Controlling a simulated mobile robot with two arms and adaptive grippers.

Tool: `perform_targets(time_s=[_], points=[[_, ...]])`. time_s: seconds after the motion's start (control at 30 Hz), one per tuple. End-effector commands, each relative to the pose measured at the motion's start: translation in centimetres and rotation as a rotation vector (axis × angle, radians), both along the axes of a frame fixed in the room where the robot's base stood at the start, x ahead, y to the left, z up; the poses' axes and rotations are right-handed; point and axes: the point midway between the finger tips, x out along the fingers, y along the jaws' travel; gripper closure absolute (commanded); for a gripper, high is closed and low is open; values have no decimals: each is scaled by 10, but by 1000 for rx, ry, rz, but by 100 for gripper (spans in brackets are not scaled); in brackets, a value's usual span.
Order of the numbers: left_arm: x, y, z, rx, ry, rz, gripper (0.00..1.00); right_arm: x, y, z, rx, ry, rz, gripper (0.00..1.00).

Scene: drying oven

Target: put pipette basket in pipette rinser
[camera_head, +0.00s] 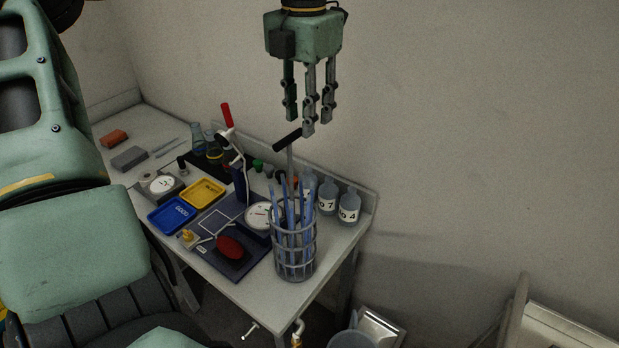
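The pipette basket (296,262) is a grey ribbed cage full of blue pipettes, upright by the table's front right corner. A thin rod rises from it to a black crossbar handle (286,140). My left gripper (309,116) hangs above it, fingers pointing down and spread with gaps between them. In the picture one fingertip meets the right end of the handle; I cannot tell whether they touch. Nothing shows between the fingers. The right gripper is not in view. A grey-blue round vessel (347,341), cut off at the bottom edge, may be the pipette rinser; I cannot tell.
The table holds a blue tray (168,226), a yellow tray (190,202), a red oval object (231,248), dials and labelled bottles (349,208). A brass tap (298,330) stands below the front edge. A pale-topped unit (565,335) is at lower right.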

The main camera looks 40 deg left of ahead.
Motion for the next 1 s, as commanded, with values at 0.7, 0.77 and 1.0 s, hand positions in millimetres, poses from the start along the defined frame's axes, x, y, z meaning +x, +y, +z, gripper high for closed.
perform_targets(time_s=[0.7,0.77,1.0], points=[[0,2,-74,-4,-1,2,67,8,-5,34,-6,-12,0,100],[0,2,-74,-4,-1,2,67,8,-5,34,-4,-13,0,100],[0,2,-73,-4,-1,2,83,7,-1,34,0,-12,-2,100]])
